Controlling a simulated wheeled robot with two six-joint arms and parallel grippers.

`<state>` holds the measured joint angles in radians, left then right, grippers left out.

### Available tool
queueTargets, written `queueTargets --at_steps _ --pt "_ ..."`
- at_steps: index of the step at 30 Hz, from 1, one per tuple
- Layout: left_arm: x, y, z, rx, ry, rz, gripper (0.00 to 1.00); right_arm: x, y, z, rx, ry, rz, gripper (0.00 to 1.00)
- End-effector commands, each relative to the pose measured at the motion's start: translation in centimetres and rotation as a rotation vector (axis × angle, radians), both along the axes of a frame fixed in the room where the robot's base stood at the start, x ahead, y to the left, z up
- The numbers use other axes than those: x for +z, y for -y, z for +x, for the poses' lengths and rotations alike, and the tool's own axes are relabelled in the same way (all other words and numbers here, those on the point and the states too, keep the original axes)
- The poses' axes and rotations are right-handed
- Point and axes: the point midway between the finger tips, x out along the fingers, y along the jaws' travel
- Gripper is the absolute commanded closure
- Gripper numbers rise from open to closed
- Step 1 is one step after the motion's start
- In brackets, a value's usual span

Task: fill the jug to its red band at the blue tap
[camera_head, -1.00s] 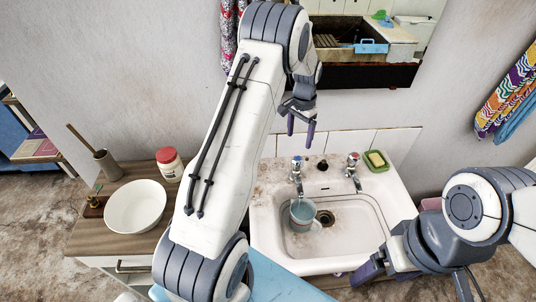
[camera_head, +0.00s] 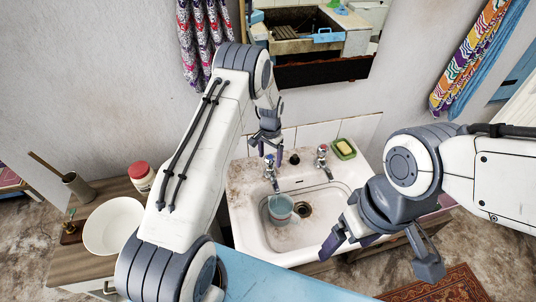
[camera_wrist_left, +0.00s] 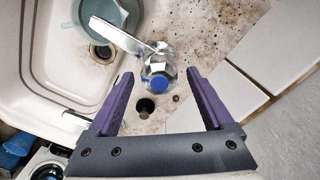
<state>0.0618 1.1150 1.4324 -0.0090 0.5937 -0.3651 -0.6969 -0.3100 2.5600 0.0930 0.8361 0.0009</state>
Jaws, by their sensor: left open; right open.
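The blue-marked tap (camera_head: 270,170) is the left one at the back of the sink. In the left wrist view its blue cap (camera_wrist_left: 158,84) lies between the fingers of my left gripper (camera_wrist_left: 160,90), which is open, with clear gaps on both sides. In the head view my left gripper (camera_head: 266,148) hangs just above that tap. The pale blue jug (camera_head: 280,208) stands in the basin beneath the spout, partly showing in the left wrist view (camera_wrist_left: 104,12). I cannot make out its red band or its water level. My right gripper (camera_head: 345,240) is open and empty near the sink's front right.
The red-marked tap (camera_head: 321,156) and a soap dish (camera_head: 344,149) are on the right of the white sink (camera_head: 240,195). The drain (camera_head: 302,209) is right of the jug. A white bowl (camera_head: 114,226) and red-lidded jar (camera_head: 141,175) stand on the left cabinet.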

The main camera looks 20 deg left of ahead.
Motion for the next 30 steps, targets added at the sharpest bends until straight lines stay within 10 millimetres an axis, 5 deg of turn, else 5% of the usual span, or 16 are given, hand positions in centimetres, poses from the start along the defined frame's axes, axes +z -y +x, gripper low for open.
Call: queueTargets --at_steps 8,15,30 --pt "-0.2 -0.1 0.0 0.001 0.001 0.0 0.15 0.0 0.0 0.0 0.0 0.0 0.0 0.12" --pt "-0.2 -0.1 0.0 0.001 0.0 0.0 1.0 0.0 0.0 0.0 0.0 0.0 0.0 0.12" --pt "-0.3 -0.2 0.0 -0.282 0.001 0.001 1.0 -3.3 0.0 0.0 -0.001 0.0 0.0 0.12"
